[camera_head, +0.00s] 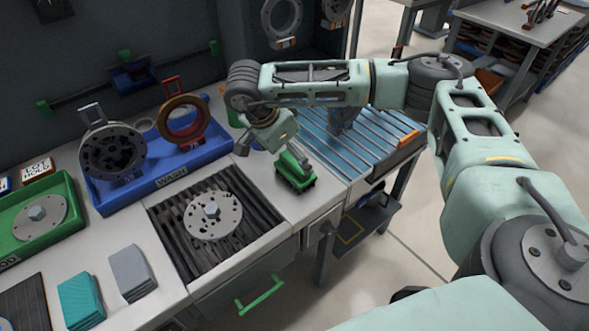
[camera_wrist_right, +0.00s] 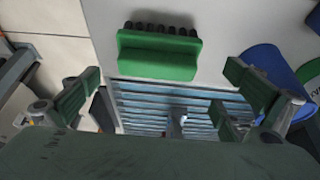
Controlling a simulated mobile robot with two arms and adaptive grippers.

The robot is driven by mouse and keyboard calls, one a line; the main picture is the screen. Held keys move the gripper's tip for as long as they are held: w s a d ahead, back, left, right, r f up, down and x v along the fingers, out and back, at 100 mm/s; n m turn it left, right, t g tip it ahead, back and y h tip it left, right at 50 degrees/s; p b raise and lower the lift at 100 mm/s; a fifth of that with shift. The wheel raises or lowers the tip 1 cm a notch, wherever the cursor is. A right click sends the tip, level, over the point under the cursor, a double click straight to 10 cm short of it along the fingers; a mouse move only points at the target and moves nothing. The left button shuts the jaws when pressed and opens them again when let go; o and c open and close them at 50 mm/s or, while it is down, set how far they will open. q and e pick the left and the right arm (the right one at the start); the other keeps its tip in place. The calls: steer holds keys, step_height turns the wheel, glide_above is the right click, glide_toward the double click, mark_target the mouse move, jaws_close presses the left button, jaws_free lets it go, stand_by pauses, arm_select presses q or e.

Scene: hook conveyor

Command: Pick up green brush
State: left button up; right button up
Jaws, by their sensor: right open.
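The green brush (camera_head: 295,172) stands on the light worktop between the grate and the blue slatted section, its dark bristles facing down. In the right wrist view the brush (camera_wrist_right: 158,54) lies ahead of my right gripper, green body nearer and dark bristles beyond. My right gripper (camera_head: 265,140) is just above and left of the brush in the head view. Its two green-padded fingers (camera_wrist_right: 158,88) are spread wide in the wrist view, with nothing between them. The brush is apart from both fingers. My left gripper is out of view.
A dark grate (camera_head: 168,217) holds a round metal flange (camera_head: 213,215). The blue WASH tray (camera_head: 170,180) with ring parts stands behind it. The blue slatted section (camera_head: 375,150) is right of the brush.

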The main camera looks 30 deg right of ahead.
mark_target(293, 162)
steer(key=x, duration=0.2)
steer(key=p+x, duration=0.1)
steer(key=x, duration=0.1)
steer(key=shift+s+a+f, duration=0.1)
steer(key=shift+s+f, duration=0.05)
steer(key=shift+f, duration=0.3)
steer(key=c, duration=1.1)
